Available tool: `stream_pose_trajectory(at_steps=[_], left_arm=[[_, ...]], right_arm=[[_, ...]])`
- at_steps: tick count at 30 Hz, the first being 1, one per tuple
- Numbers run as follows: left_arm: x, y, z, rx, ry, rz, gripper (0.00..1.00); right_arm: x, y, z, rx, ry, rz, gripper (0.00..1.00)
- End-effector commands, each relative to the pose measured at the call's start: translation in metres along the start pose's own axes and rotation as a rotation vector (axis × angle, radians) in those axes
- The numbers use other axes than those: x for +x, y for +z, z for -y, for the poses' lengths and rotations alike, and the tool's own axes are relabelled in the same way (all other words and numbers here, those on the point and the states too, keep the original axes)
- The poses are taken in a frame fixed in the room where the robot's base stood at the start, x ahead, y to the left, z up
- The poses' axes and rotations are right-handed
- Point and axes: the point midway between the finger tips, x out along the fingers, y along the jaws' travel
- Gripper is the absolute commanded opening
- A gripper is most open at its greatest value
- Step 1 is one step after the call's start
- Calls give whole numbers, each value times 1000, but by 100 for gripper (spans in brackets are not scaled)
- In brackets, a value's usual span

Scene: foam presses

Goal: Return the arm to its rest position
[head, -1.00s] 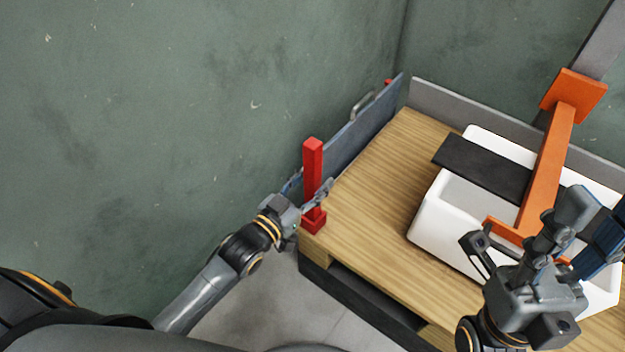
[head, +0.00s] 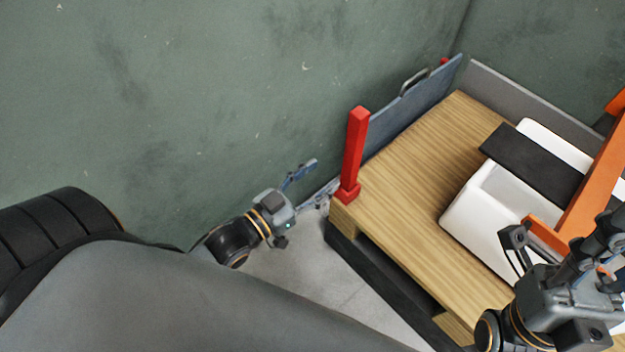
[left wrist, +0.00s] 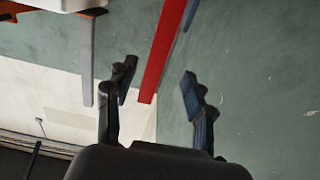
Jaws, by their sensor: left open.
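My left gripper (head: 316,177) is open and empty, just left of the table's near left corner. It is apart from the red post (head: 353,155), which stands upright at that corner. In the left wrist view the open fingers (left wrist: 157,82) show with the red post (left wrist: 168,45) beyond them, crossing the gap between them in the picture. My right gripper (head: 570,285) is at the lower right, over the table in front of the white bin; its fingers are partly cut off by the frame, and I cannot tell whether it holds anything.
The wooden table (head: 405,185) carries a white bin (head: 480,225), a dark flat bar (head: 540,165) and an orange frame (head: 592,180). A blue-grey panel (head: 400,115) with a handle runs along its left edge. Green walls (head: 220,90) stand close behind. Floor (head: 310,265) is clear at front left.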

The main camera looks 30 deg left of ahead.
Motion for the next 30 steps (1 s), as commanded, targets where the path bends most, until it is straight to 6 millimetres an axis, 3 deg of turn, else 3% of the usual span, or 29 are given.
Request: stream_pose_trajectory(at_steps=[6,25,28,30], left_arm=[[-13,-1,0,-1,1,-1,53],[-14,-1,0,0,0,-1,53],[-14,5,7,2,-20,50,53],[-15,16,14,4,-43,113,53]], right_arm=[[0,0,0,0,-1,0,41],[0,-2,0,1,-1,-14,41],[3,27,0,-3,-1,91,41],[-2,62,-2,-8,-1,215,41]])
